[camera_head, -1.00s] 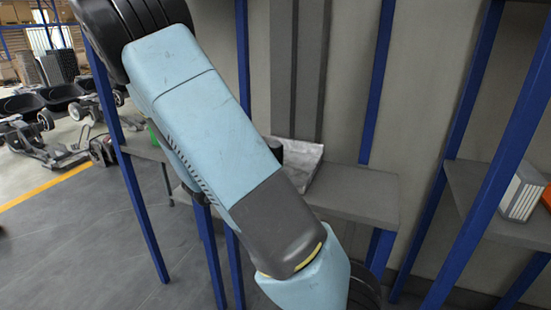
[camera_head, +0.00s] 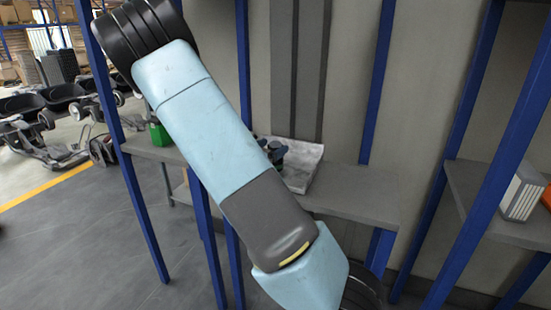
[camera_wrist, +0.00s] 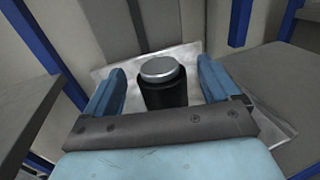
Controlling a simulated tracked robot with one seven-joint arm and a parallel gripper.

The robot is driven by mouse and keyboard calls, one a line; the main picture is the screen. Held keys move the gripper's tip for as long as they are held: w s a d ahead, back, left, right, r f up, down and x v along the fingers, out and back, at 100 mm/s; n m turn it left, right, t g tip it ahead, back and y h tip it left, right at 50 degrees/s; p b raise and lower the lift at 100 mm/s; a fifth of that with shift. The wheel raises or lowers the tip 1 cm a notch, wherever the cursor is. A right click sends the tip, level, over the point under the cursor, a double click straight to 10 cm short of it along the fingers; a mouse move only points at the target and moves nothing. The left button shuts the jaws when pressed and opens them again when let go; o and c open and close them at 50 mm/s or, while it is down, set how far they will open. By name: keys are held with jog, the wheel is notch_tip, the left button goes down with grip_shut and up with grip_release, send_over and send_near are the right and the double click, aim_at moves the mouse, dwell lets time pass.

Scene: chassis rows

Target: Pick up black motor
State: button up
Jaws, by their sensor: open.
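The black motor (camera_wrist: 165,92), a black cylinder with a silver round top, stands in the middle of the wrist view, on or just in front of a crumpled whitish sheet (camera_wrist: 190,55). My gripper (camera_wrist: 160,84) is open, with one blue finger on each side of the motor. Gaps show between the motor and both fingers, and nothing is held. The motor's lower part is hidden behind my gripper's dark crossbar. In the head view my arm covers much of the shelf; small dark and teal parts show beside the sheet (camera_head: 304,160), and I cannot tell motor from gripper there.
The grey shelf (camera_head: 360,195) is bare to the right of the sheet. Blue posts (camera_head: 375,85) rise around it. A green item (camera_head: 160,134) sits on the shelf at left. A white box (camera_head: 522,192) stands on the right shelf. Grey floor lies open at lower left.

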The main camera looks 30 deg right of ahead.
aim_at(278, 142)
jog(key=x, duration=0.4)
jog(key=shift+w+d+r, duration=0.1)
jog(key=shift+r, duration=0.15)
jog(key=shift+c, duration=0.3)
grip_shut()
dwell(0.3)
